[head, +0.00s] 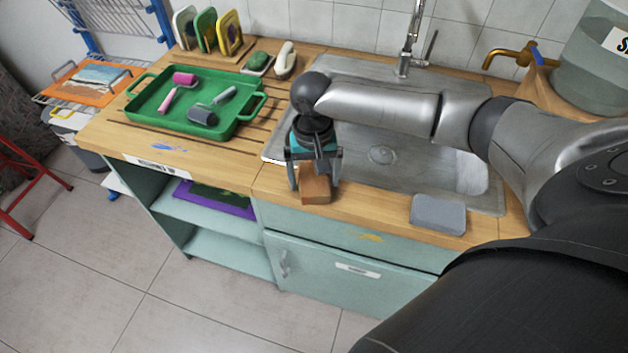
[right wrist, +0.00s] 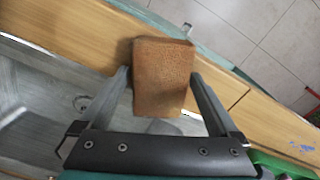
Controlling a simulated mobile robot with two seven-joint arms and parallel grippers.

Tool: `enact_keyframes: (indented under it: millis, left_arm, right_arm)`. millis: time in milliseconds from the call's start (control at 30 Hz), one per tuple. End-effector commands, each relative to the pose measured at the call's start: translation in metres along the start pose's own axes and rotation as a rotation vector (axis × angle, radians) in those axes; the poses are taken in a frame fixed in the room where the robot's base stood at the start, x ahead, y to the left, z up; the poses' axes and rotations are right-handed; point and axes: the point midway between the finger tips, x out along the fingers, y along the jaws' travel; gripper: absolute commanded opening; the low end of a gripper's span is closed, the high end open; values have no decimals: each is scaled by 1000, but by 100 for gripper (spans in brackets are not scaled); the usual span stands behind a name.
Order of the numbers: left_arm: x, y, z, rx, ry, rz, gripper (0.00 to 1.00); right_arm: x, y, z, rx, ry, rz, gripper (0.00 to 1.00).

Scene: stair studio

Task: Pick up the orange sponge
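The orange sponge (head: 316,187) is a brown-orange block at the front edge of the wooden counter, just in front of the sink. In the right wrist view the sponge (right wrist: 163,76) lies ahead of and partly between the two fingers. My right gripper (head: 315,186) is above the sponge and open, with one finger on each side of it. In the right wrist view gaps show between the fingers (right wrist: 160,78) and the sponge's sides. Whether the fingertips reach down to the counter is hard to tell. My left gripper is not in view.
The metal sink (head: 400,185) is directly behind the sponge. A grey sponge-like block (head: 438,214) lies to the right on the counter edge. A green tray (head: 240,122) with paint rollers stands at the left. A tap (head: 408,45) rises at the back.

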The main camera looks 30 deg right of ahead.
Motion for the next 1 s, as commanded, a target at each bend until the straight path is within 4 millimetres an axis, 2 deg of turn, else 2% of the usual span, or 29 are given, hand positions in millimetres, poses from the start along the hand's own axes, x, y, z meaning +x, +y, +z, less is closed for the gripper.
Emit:
enact_keyframes:
  millis: [67,600,867,1000]
  left_arm:
    - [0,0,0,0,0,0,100]
    - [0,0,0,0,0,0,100]
    - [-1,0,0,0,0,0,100]
    - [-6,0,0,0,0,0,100]
  right_arm:
    - [0,0,0,0,0,0,86]
    - [-1,0,0,0,0,-1,27]
    - [-4,0,0,0,1,-1,27]
    - [-21,0,-1,0,2,-3,27]
